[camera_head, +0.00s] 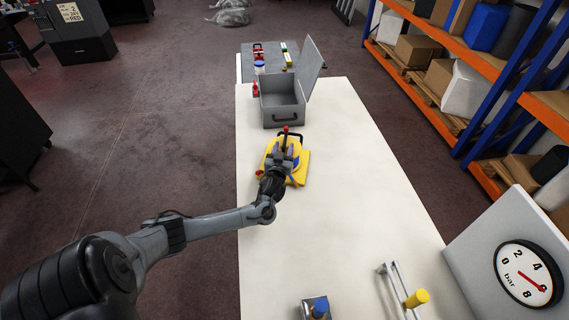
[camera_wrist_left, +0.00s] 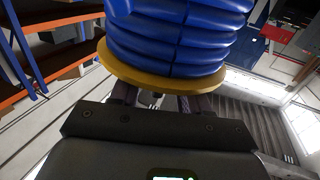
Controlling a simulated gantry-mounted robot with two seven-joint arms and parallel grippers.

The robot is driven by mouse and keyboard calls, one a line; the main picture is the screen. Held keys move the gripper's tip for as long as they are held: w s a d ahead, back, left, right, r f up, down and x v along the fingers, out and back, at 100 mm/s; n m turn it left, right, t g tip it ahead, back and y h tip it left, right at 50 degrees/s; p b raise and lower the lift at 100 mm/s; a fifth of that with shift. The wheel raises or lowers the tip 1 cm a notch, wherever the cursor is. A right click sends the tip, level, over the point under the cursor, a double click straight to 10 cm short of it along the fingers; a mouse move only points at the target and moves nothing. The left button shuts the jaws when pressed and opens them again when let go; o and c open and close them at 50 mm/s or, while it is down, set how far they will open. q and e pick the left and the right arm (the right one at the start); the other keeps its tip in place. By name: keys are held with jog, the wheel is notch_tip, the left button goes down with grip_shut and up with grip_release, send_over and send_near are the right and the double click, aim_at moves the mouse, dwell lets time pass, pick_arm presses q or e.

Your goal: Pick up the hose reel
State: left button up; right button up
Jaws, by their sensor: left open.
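The hose reel (camera_head: 302,168) is yellow with blue hose, a red knob and a black handle, and sits on the white table in the head view. In the left wrist view the hose reel (camera_wrist_left: 178,40) fills the upper middle, blue coils above a yellow flange. My left gripper (camera_head: 284,155) is over the reel and covers part of it. In the wrist view my left gripper (camera_wrist_left: 158,98) has its two fingers apart, their tips partly hidden by the flange. I cannot tell if they touch it. My right gripper is not in view.
An open grey case (camera_head: 280,118) stands just behind the reel. Small tools lie on a grey mat (camera_head: 247,68) at the far end. A metal bar with a yellow knob (camera_head: 417,298) and a gauge panel (camera_head: 480,240) are at lower right.

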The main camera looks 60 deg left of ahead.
pick_arm(q)
jog(key=shift+w+a+f, duration=0.1)
jog(key=shift+w+a, duration=0.25)
jog(key=shift+c, duration=0.4)
grip_shut()
dwell(0.8)
